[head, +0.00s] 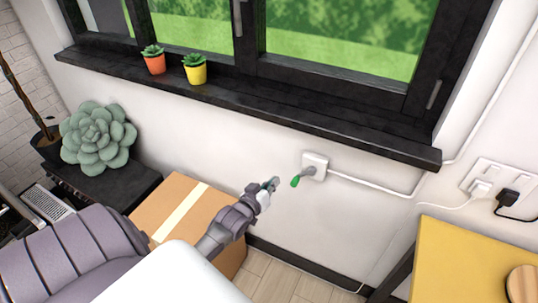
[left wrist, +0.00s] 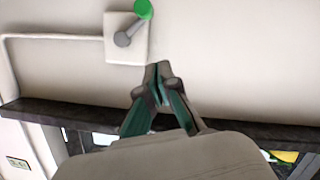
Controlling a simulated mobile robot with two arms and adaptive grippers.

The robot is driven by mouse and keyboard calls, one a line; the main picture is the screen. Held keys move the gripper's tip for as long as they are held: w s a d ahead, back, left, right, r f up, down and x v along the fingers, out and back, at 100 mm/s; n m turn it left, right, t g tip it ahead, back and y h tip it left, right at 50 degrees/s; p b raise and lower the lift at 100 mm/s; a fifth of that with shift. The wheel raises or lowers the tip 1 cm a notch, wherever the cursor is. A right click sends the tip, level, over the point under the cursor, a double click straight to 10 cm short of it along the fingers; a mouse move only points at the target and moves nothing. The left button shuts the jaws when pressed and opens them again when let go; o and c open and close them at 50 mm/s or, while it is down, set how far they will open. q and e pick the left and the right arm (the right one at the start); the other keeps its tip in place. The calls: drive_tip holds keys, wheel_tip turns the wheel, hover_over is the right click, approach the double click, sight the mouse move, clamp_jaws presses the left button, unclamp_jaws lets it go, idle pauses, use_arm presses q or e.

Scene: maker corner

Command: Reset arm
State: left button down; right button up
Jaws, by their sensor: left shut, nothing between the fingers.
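My left gripper (head: 272,184) reaches in from the left, in front of the white wall below the window. It is shut and empty, and its closed fingers (left wrist: 157,80) also show in the left wrist view. To the right of its fingertips, and apart from them, a lever with a grey stem and green tip (head: 296,181) sticks out of a white wall box (head: 315,165). The lever (left wrist: 143,10) and box (left wrist: 114,47) also show at the top of the left wrist view. My right gripper is not in view.
A cardboard box (head: 177,190) stands below my left arm. A dark sill (head: 290,115) carries an orange pot (head: 154,65) and a yellow pot (head: 196,74). A yellow table (head: 465,265) is at the lower right, near wall sockets (head: 490,185). A large succulent (head: 97,140) stands left.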

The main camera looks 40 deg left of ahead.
use_arm(q)
drive_tip(key=s+d+f+m+g+h, duration=0.1)
drive_tip(key=s+d+f+g, duration=0.2)
drive_tip(key=s+f, duration=0.55)
drive_tip(key=s+d+f+m+g, duration=0.25)
drive_tip(key=s+f, duration=0.25)
drive_tip(key=f, duration=0.6)
drive_tip(key=s+d+f+m+g+h, duration=0.1)
drive_tip(key=s+d+f+g, duration=0.15)
drive_tip(key=s+f, duration=0.55)
drive_tip(key=s+d+f+m+g, duration=0.2)
drive_tip(key=s+f, duration=0.5)
drive_tip(key=s, duration=0.4)
drive_tip(key=s+d+f+m+g, duration=0.2)
drive_tip(key=s+d+f+g, duration=0.2)
drive_tip(key=s+f, duration=0.3)
drive_tip(key=s+d, duration=0.1)
drive_tip(key=s, duration=0.4)
